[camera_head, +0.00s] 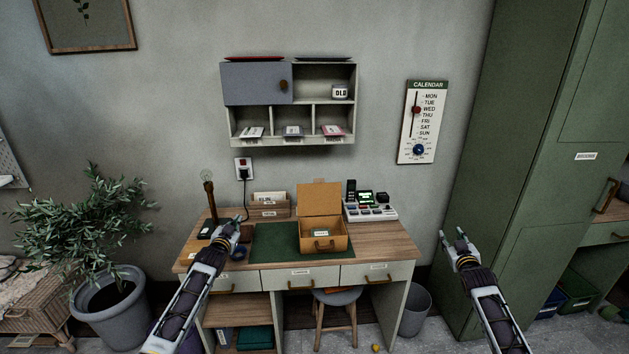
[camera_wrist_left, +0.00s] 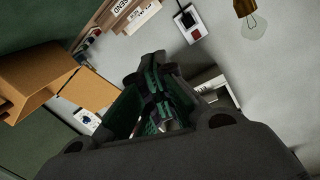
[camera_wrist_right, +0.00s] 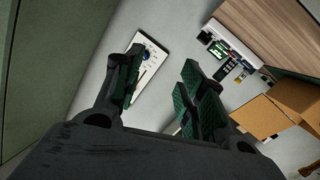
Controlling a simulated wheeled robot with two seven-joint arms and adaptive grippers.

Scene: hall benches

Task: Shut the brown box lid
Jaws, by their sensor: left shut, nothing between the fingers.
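The brown box (camera_head: 321,239) stands on the desk, at the right part of a green mat. Its lid (camera_head: 319,198) is raised, standing up at the back, so the box is open. Something small and pale shows inside it. The box also shows in the left wrist view (camera_wrist_left: 32,78) and the right wrist view (camera_wrist_right: 262,117). My left gripper (camera_head: 230,228) is shut and empty, left of the box and apart from it. My right gripper (camera_head: 453,238) is open and empty, to the right of the desk, well away from the box.
The desk (camera_head: 398,245) also holds a lamp (camera_head: 208,195) at the left, a letter holder (camera_head: 268,204) at the back and a device with a small screen (camera_head: 370,209) right of the box. A stool (camera_head: 337,298) stands below. A green cabinet (camera_head: 520,160) stands at the right.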

